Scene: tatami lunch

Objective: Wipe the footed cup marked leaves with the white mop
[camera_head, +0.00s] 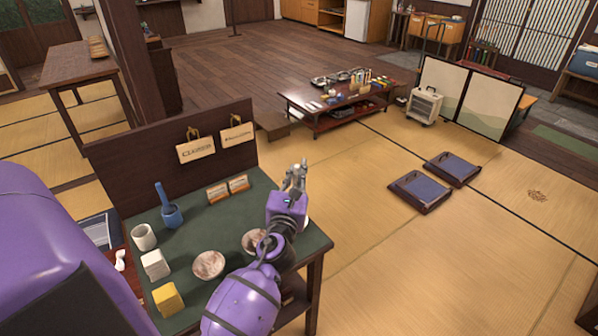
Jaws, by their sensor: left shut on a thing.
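My left gripper (297,176) is over the right end of the green-topped table (232,218). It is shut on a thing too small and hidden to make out. A pale grey cup (143,237) stands at the table's left edge; I cannot tell whether it has a foot or leaf marks. Two speckled bowls, one in the open (208,265) and one partly behind my left arm (251,240), stand on the table. A pale rim (306,222) shows just right of the arm. I cannot make out a white mop for certain. My right gripper is not in view.
A blue pot with a handle (171,214), a white block (155,264), a yellow block (168,299) and two small cards (228,190) are on the table. A dark panel with hanging signs (196,149) rises behind. Open tatami (400,250) lies to the right.

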